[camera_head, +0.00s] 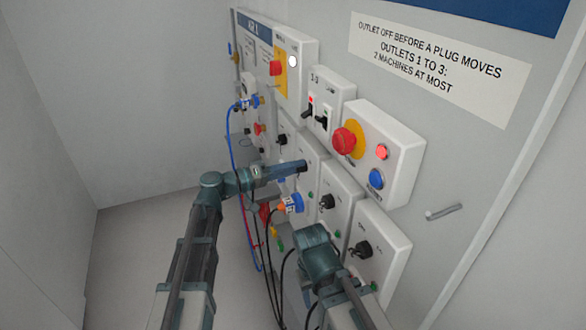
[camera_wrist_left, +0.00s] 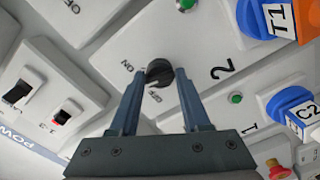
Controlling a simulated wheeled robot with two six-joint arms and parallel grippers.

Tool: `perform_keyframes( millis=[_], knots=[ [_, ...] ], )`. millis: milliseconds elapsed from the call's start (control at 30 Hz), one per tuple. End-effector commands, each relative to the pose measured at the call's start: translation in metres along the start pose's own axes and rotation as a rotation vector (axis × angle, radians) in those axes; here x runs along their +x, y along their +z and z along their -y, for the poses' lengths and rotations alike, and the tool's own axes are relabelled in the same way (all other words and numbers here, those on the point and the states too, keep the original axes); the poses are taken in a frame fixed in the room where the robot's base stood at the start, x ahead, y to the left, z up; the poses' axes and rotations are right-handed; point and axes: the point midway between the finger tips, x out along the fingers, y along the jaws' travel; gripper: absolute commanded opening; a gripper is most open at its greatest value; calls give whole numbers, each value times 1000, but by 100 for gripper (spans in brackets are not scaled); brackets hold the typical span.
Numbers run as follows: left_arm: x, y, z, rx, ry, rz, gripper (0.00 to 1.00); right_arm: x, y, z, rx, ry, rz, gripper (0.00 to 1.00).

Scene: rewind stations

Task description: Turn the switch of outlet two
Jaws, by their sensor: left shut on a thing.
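The black switch knob of outlet two (camera_wrist_left: 158,72) sits on a white panel marked 2 in the left wrist view. My left gripper (camera_wrist_left: 161,80) has one finger on each side of this knob and is shut on it. The knob's white mark points near the OFF lettering; ON is printed at its upper left. In the head view my left gripper (camera_head: 303,167) reaches the wall panel and hides this knob. My right arm (camera_head: 320,255) shows at the lower middle, its jaws out of sight.
A blue plug marked C2 (camera_wrist_left: 290,108) and one marked T1 (camera_wrist_left: 280,18) are beside the switches. Other knobs (camera_head: 327,202) (camera_head: 363,249) sit lower right. Above are rocker switches (camera_head: 321,118) and a red stop button (camera_head: 344,140). Cables (camera_head: 236,190) hang at left.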

Motion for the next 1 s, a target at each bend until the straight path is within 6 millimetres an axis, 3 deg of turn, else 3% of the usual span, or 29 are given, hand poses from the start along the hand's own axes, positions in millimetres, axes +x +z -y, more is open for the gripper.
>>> perform_keyframes(
  millis=[600, 1000],
  knots=[
    [0, 0, 1, -581, -1, -1, 0, 1, 0, 0, 0, 0, 0, 50],
    [0, 0, 2, -872, -1, -2, 0, 1, 0, 0, 0, 0, 0, 50]
  ],
)
